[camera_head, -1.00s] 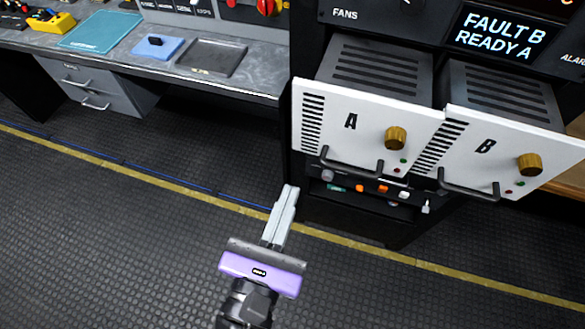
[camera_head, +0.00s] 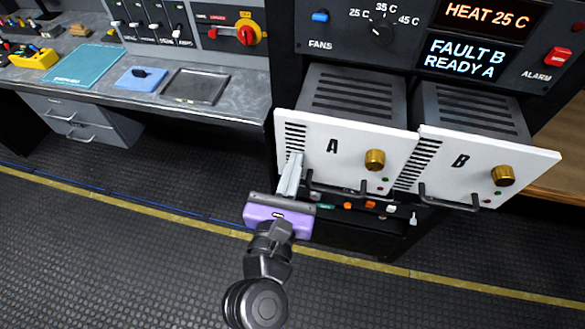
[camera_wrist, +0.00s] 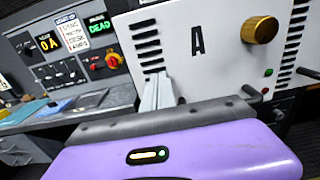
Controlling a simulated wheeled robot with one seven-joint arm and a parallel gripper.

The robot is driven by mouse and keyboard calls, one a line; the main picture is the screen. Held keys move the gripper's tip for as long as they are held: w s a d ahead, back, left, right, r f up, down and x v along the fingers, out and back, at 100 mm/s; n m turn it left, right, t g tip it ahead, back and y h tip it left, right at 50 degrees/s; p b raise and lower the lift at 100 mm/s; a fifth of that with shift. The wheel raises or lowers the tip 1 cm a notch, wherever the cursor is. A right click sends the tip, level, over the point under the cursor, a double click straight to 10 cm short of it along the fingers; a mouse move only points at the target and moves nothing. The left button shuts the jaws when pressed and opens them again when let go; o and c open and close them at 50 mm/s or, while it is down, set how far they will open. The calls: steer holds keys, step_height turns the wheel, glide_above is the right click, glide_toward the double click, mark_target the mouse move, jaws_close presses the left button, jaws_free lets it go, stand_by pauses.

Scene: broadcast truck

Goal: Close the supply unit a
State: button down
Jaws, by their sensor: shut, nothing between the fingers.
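Supply unit A (camera_head: 329,172) is pulled out of the rack like a drawer. Its white front has a letter A, vent slots at the left, a brass knob (camera_head: 375,160) and a dark bar handle (camera_head: 339,190) below. My gripper (camera_head: 291,168) is shut and empty, its fingertips in front of the lower left of unit A's front, left of the handle. In the wrist view the fingers (camera_wrist: 158,85) point at the white front (camera_wrist: 222,70) below the vent slots; I cannot tell whether they touch it.
Supply unit B (camera_head: 470,175) is also pulled out, close beside A on the right. The display (camera_head: 464,58) above reads FAULT B, READY A. A desk (camera_head: 235,95) with a blue block (camera_head: 141,77) and a dark tray stands at the left. The floor in front is clear.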

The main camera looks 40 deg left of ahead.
steer(key=shift+w, duration=0.1)
steer(key=p+x, duration=0.1)
steer(key=x, duration=1.3)
steer(key=shift+w, duration=0.15)
steer(key=shift+w+a, duration=0.2)
steer(key=shift+w, duration=0.25)
steer(key=shift+w+r, duration=0.1)
steer(key=shift+r, duration=0.1)
